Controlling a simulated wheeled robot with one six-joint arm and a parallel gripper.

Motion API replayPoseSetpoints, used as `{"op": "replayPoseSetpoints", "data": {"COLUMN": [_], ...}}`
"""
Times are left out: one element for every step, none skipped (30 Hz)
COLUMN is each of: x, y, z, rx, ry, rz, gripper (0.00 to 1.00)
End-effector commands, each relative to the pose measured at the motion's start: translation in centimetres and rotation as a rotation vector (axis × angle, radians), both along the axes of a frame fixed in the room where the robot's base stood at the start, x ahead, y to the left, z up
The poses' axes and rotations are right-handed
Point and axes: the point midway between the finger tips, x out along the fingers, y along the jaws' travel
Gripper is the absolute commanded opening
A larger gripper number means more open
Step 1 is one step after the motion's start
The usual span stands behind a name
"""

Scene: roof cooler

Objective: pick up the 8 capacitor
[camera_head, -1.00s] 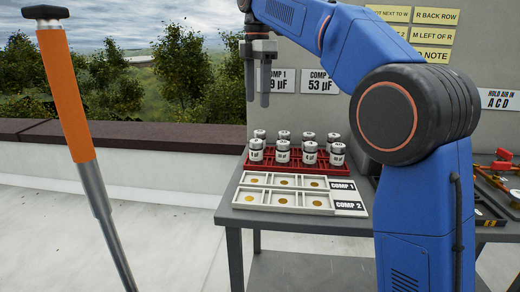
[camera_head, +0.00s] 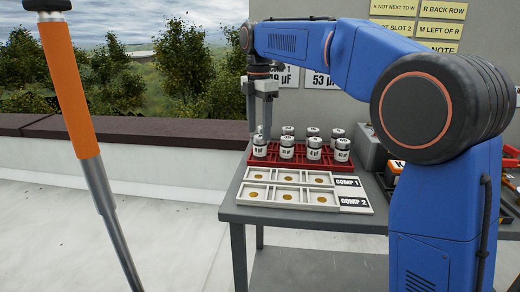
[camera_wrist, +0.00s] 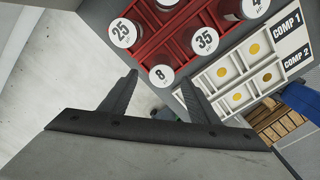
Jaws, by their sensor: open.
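The 8 capacitor is a silver can with a white label and a white top marked 8. In the wrist view the 8 capacitor (camera_wrist: 161,75) stands upright at the near corner of the red rack (camera_wrist: 184,42). In the head view it appears to be the front-left can (camera_head: 260,147), label too small to read surely. My gripper (camera_head: 259,126) points down above the left end of the rack, fingers apart and empty. In the wrist view the fingers of my gripper (camera_wrist: 160,82) stand on either side of the 8 top, which shows between and beyond their tips.
Neighbouring capacitors marked 25 (camera_wrist: 122,33) and 35 (camera_wrist: 204,40) stand close by in the rack. White trays with gold discs, labelled COMP 1 (camera_head: 347,182) and COMP 2 (camera_head: 355,202), lie in front of the rack. The table edge is close on the left.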

Motion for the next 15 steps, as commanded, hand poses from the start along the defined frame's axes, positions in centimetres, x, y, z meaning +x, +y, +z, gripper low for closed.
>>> {"op": "replayPoseSetpoints", "data": {"x": [0.0, 0.0, 0.0, 0.0, -0.1, -0.1, -0.1, -0.1, -0.1, -0.1, -0.2, -0.1, -0.1, -0.1, -0.1], "y": [0.0, 0.0, 0.0, -0.1, -0.1, -0.1, -0.2, -0.2, -0.3, -0.3, -0.4, -0.4, -0.4, -0.4, -0.4], "z": [-0.2, -0.3, -0.5, -0.7, -0.9, -1.4, -1.8, -2.2, -2.8, -3.2, -3.6, -4.1, -4.5, -4.7, -5.1], "rx": [0.0, 0.0, 0.0, 0.0, 0.0, -0.001, -0.001, -0.001, -0.001, -0.001, -0.001, -0.001, -0.001, 0.0, -0.001], "ry": [0.0, 0.0, 0.0, 0.001, 0.001, 0.002, 0.002, 0.002, 0.003, 0.002, 0.002, 0.003, 0.002, 0.001, 0.002], "rz": [0.0, 0.0, 0.0, 0.0, 0.0, 0.0, 0.0, 0.0, 0.0, 0.0, 0.0, 0.0, 0.0, 0.0, 0.0], "gripper": [0.56, 0.56, 0.56, 0.56, 0.56, 0.56, 0.56, 0.56, 0.56, 0.56, 0.56, 0.56, 0.56, 0.56, 0.56]}}
